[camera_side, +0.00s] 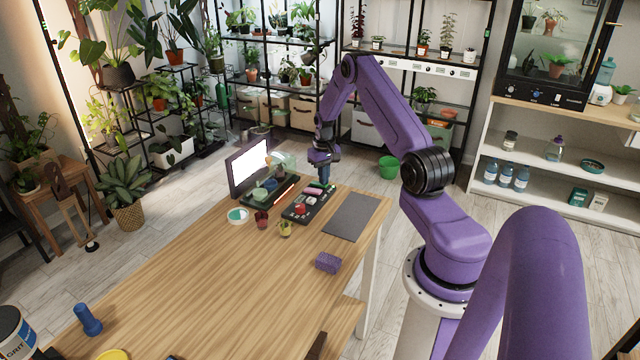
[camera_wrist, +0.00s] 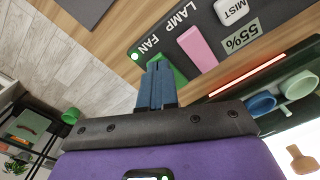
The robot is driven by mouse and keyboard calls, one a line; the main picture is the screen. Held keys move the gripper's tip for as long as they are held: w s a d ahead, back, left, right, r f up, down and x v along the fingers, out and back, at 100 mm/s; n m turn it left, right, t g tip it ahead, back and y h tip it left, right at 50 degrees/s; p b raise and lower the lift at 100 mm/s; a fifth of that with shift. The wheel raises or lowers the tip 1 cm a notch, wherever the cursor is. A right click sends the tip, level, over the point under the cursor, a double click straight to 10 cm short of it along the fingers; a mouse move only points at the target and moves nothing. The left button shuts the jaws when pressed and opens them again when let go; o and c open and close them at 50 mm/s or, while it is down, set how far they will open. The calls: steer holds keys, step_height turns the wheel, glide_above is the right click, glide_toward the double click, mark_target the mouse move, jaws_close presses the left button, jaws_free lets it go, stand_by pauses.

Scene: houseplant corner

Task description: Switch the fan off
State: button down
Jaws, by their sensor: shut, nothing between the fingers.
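A dark control panel (camera_side: 296,216) lies on the wooden table; it also fills the upper part of the wrist view (camera_wrist: 205,18). There it bears the words FAN and LAMP. A green switch (camera_wrist: 180,76) lies by FAN, partly hidden by my fingers. A small green light (camera_wrist: 134,56) glows beside the word. A pink switch (camera_wrist: 197,47) lies by LAMP. My gripper (camera_side: 323,180) is shut and empty, pointing down at the panel's far end. In the wrist view its fingertips (camera_wrist: 154,66) overlap the green switch; I cannot tell whether they touch. I cannot make out the fan.
A white MIST button (camera_wrist: 232,10) and a 55% label share the panel. A tray with small pots and a lit screen (camera_side: 248,165) stand to the left. A grey mat (camera_side: 351,217) lies to the right, a purple block (camera_side: 327,263) nearer.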

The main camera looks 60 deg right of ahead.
steer(key=shift+f, duration=0.2)
steer(key=shift+r, duration=3.5)
